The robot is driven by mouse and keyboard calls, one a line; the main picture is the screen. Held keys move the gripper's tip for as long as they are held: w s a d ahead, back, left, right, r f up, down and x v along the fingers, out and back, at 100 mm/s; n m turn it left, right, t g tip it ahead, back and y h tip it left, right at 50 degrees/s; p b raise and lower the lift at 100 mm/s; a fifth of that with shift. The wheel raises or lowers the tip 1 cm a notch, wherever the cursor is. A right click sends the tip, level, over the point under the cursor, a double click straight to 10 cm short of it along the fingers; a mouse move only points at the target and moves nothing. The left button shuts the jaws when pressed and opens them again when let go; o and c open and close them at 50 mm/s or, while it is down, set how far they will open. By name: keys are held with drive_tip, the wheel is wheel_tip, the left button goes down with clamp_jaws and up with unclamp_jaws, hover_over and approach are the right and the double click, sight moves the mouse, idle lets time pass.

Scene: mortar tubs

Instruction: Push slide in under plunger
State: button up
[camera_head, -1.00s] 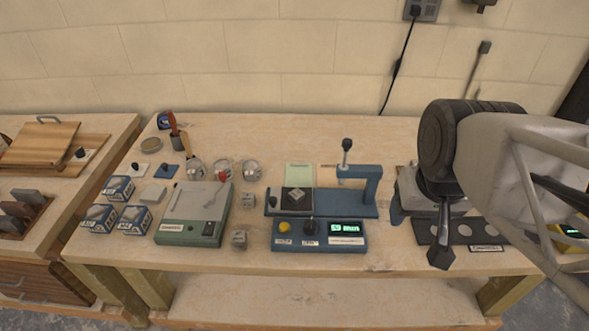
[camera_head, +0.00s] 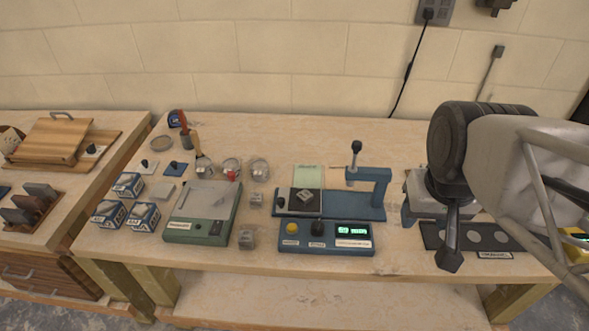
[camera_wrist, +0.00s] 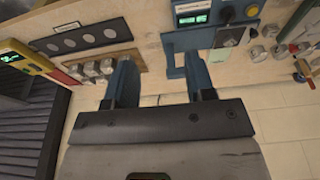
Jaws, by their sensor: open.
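The press (camera_head: 378,190) is a blue stand with an arm over a long blue base, near the middle of the bench in the head view. Its plunger (camera_head: 355,160) has a black knob on top and hangs from the arm. The slide (camera_head: 312,208), a dark and pale plate with a small grey block on it, sits at the left end of the base, apart from and left of the plunger. A black knob is at its left. My gripper (camera_head: 450,258) is right of the press. In the wrist view my gripper (camera_wrist: 161,78) is open and empty; part of the press (camera_wrist: 172,70) shows beyond it.
A blue control box (camera_head: 325,237) with a lit display stands in front of the press. A green-grey scale (camera_head: 203,212) and small blue boxes (camera_head: 128,184) are to the left. A dark strip with round holes (camera_head: 480,237) lies near my gripper.

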drive_tip(key=w+a+n+g, duration=0.2)
drive_tip(key=w+a, duration=0.2)
drive_tip(key=w, duration=0.4)
drive_tip(key=n+g+h, duration=0.3)
drive_tip(key=n+g, duration=0.1)
drive_tip(key=n, duration=0.3)
approach(280, 199)
drive_tip(key=f, duration=0.2)
drive_tip(key=shift+s+d+r, duration=0.2)
drive_tip(key=shift+s+r, duration=0.05)
drive_tip(key=shift+s, duration=0.05)
drive_tip(key=shift+x, duration=3.9)
drive_tip(key=shift+w, duration=0.1)
drive_tip(key=shift+c, duration=0.3)
clamp_jaws()
